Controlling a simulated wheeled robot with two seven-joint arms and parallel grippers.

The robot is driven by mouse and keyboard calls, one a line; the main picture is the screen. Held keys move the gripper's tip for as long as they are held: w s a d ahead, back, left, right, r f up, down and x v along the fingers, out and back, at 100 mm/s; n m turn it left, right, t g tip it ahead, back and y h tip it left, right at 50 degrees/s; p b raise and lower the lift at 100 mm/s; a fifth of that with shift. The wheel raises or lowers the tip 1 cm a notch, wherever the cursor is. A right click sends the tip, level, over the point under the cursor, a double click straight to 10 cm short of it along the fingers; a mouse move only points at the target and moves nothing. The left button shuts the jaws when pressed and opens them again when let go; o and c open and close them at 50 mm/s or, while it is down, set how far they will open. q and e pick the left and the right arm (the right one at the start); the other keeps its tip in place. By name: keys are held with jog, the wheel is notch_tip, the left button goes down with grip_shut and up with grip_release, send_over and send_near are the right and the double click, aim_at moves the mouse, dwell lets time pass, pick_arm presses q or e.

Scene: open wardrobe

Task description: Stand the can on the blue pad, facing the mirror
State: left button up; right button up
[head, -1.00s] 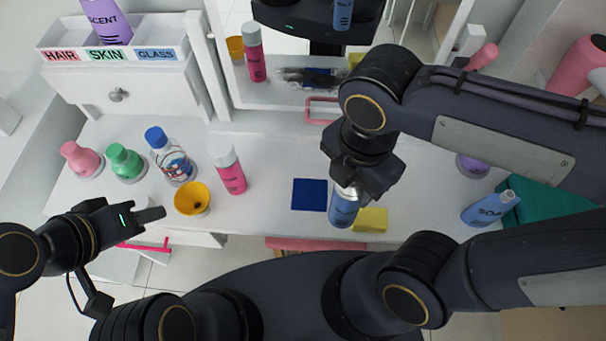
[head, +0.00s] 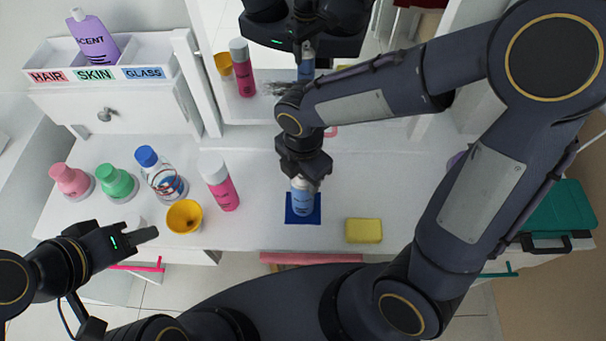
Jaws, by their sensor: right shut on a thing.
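The light blue can (head: 303,199) is upright over the blue pad (head: 289,215). From this angle I cannot tell whether its base touches the pad. My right gripper (head: 304,179) is shut on the can's top from above. The pad shows around the can's sides and lower edge. The mirror (head: 375,45) stands behind the table, and part of the can shows reflected in it. Which way the can's front faces is hard to tell, though some print shows on the side toward me. My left gripper (head: 148,235) is away at the left, empty; its finger gap is not clear.
A yellow sponge (head: 363,230) lies right of the pad. A pink can (head: 219,184), yellow cup (head: 184,217), clear blue-capped bottle (head: 161,174), green bottle (head: 117,182) and pink bottle (head: 71,181) stand left. A labelled tray (head: 150,58) and teal case (head: 560,215) flank the table.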

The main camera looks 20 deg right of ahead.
jog(key=shift+f, duration=0.2)
jog(key=o, duration=1.5)
notch_tip(320, 180, up, 12)
jog(key=shift+r+p, duration=0.2)
jog(key=shift+p, duration=0.3)
jog(key=s+d+m+t+y, duration=0.1)
jog(key=s+d+m+t, duration=0.1)
jog(key=m, duration=0.6)
jog(key=s+d+m+t+y, duration=0.1)
jog(key=s+d+m, duration=0.4)
jog(key=m, duration=0.4)
jog(key=s+d+m+t+y, duration=0.1)
jog(key=s+d+m+t, duration=0.1)
jog(key=m, duration=0.6)
jog(key=shift+s+d+f+m+t+y, duration=0.15)
jog(key=shift+s+d+y, duration=0.05)
jog(key=shift+s+d, duration=0.25)
jog(key=shift+s+d+f+m+t+y, duration=0.1)
jog(key=shift+s+d+m+t+y, duration=0.15)
jog(key=shift+d, duration=0.25)
